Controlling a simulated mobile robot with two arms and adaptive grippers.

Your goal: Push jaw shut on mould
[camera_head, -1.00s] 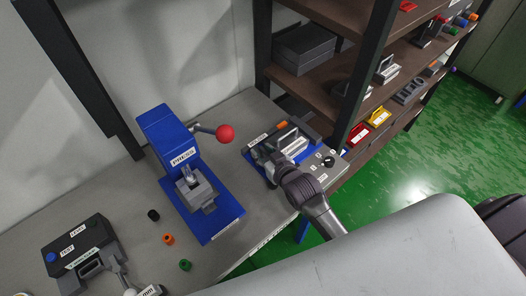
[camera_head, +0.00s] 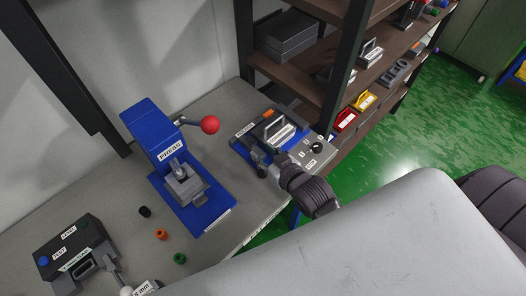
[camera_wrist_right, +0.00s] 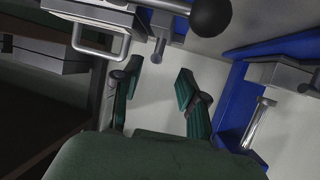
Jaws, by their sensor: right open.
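The mould (camera_head: 281,132), a grey block with a loop handle, sits in a fixture on a blue base plate (camera_head: 236,144) at the back right of the bench. It also shows at the upper left of the right wrist view (camera_wrist_right: 97,38). The fixture's jaw is hard to make out, and I cannot tell whether it touches the mould. My right gripper (camera_head: 277,168) is at the fixture's front edge. In the right wrist view its two fingers (camera_wrist_right: 157,92) are apart with nothing between them. A dark ball knob (camera_wrist_right: 211,16) lies beyond them. My left gripper is not in view.
A blue press (camera_head: 152,132) with a red ball lever (camera_head: 210,125) stands left of the fixture. Small black, orange and green parts (camera_head: 161,234) lie in front of it. A dark test unit (camera_head: 68,249) is at the lower left. Shelves (camera_head: 300,75) rise behind the fixture.

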